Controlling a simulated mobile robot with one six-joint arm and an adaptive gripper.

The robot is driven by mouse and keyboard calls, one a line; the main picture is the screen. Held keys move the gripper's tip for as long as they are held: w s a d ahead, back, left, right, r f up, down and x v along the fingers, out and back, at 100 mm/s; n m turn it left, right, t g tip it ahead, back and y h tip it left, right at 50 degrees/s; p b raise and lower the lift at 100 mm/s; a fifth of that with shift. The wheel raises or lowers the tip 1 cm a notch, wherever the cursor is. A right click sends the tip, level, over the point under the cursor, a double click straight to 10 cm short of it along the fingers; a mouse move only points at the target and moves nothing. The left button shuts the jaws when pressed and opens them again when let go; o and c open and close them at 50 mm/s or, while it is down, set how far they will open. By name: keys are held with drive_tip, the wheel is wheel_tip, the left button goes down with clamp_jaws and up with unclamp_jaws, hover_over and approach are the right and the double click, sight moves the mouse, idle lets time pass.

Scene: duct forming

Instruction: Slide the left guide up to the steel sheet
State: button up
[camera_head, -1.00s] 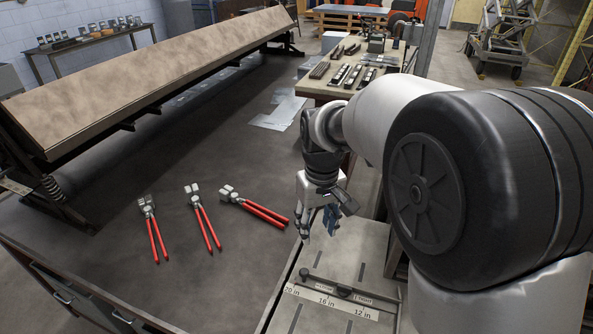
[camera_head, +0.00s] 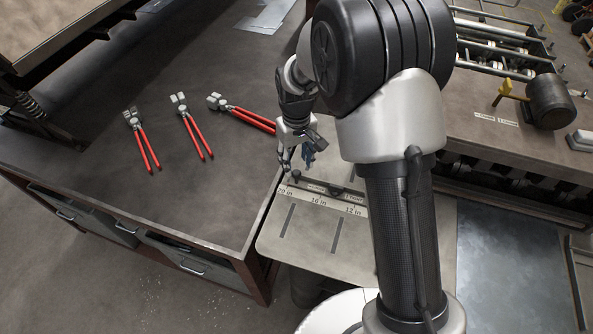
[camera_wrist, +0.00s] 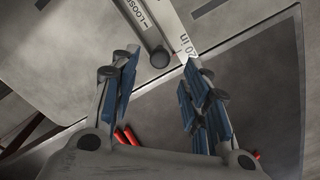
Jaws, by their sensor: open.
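My gripper (camera_head: 298,165) is open above the far left corner of a grey metal table marked with a scale (camera_head: 317,202) in inches. A dark bar with a black knob (camera_head: 296,175), perhaps the left guide, lies along the scale near the 20 in mark. In the wrist view a rounded grey bar end (camera_wrist: 159,58) shows between the fingertips, beside the label LOOSE. I cannot tell whether they touch. A blue-grey metal surface (camera_head: 505,270) at right may be the steel sheet.
Three red-handled pliers, one of them (camera_head: 195,128) in the middle, lie on the dark bench at left. The bench edge runs close to the table's left side. A roller machine (camera_head: 500,50) and a dark motor (camera_head: 550,103) stand at right.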

sight(296, 172)
drive_tip(key=shift+f+b, duration=0.35)
drive_tip(key=shift+f, duration=1.85)
clamp_jaws()
